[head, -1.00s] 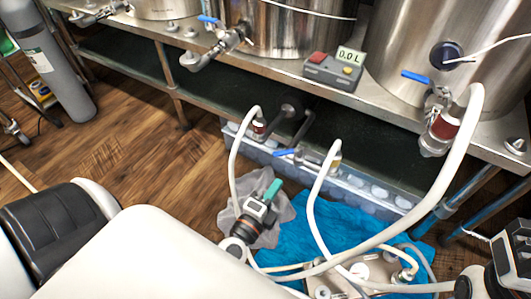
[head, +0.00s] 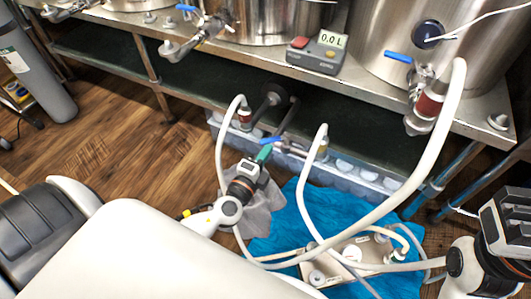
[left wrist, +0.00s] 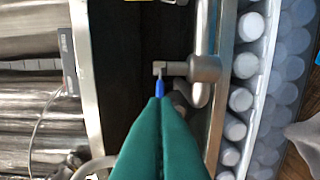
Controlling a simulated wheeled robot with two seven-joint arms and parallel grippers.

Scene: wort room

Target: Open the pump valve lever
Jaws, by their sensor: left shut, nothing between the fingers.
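The pump valve's blue lever (head: 270,140) shows in the head view under the bench, left of the valve's hose fitting (head: 321,150). My left gripper (head: 263,154) has green fingers, shut and empty, just below the lever's free end. In the left wrist view the closed fingers (left wrist: 159,103) point at the blue lever (left wrist: 159,87), which shows just beyond their tips. Whether they touch it I cannot tell. A metal valve body (left wrist: 203,69) lies beyond. My right gripper's body (head: 508,222) is at the right edge; its fingers are not visible.
White hoses (head: 420,180) loop in front of the bench. A blue cloth (head: 290,222) and a metal plate (head: 330,268) lie below. A control box (head: 318,50) and another blue-levered valve (head: 420,85) are above.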

